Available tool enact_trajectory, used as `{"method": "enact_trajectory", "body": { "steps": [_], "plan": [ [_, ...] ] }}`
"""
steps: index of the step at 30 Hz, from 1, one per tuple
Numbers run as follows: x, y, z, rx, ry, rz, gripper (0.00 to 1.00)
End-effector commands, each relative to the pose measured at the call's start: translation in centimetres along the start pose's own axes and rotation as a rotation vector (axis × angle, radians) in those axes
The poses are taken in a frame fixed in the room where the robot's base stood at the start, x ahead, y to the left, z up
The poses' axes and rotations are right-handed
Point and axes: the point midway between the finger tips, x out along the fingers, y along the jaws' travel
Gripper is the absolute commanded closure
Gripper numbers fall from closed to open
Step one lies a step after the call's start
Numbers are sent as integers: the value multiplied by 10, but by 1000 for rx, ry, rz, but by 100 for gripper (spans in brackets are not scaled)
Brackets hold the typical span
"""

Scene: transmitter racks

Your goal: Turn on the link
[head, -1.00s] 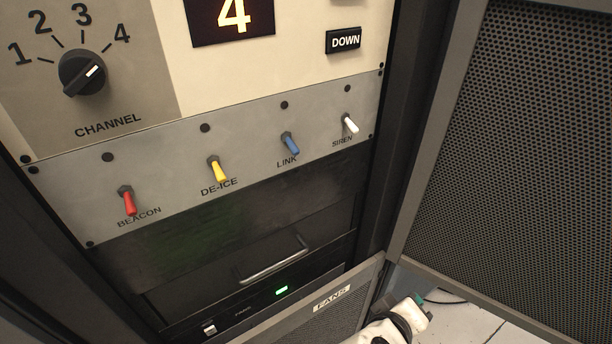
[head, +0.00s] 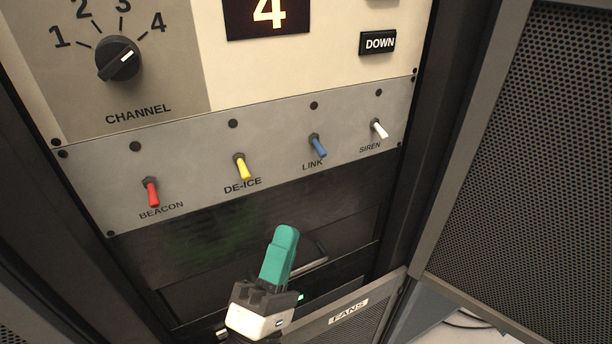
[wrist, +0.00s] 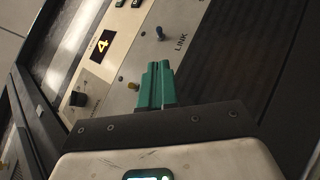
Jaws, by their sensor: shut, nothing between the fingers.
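The LINK switch is a blue toggle (head: 318,146) on the grey switch strip, between the yellow DE-ICE toggle (head: 242,167) and the white SIREN toggle (head: 379,129). Its lever points down, like the other levers. The lamp hole above it is dark. My gripper (head: 284,236) has green fingers, is shut and empty, and is below and to the left of the LINK toggle, apart from it. In the wrist view the blue toggle (wrist: 159,34) is above the fingertips (wrist: 158,66), with the LINK label beside it.
The red BEACON toggle (head: 151,192) is at the left of the strip. A channel knob (head: 118,59), a display reading 4 (head: 267,12) and a DOWN button (head: 378,43) are above. A mesh door (head: 520,150) stands at the right. A drawer handle is partly behind my gripper.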

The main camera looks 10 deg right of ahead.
Motion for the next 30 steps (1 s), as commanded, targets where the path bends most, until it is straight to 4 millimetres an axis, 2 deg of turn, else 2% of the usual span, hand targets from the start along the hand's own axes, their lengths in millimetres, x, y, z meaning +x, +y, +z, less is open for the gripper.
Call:
{"method": "enact_trajectory", "body": {
  "steps": [7, 11, 24, 30],
  "plan": [
    [1, 0, 1, 0, -2, -2, 100],
    [10, 1, 1, 0, -3, -2, 100],
    [81, 1, 2, 0, -3, -3, 100],
    [98, -1, 1, -1, -3, -4, 100]
  ]
}}
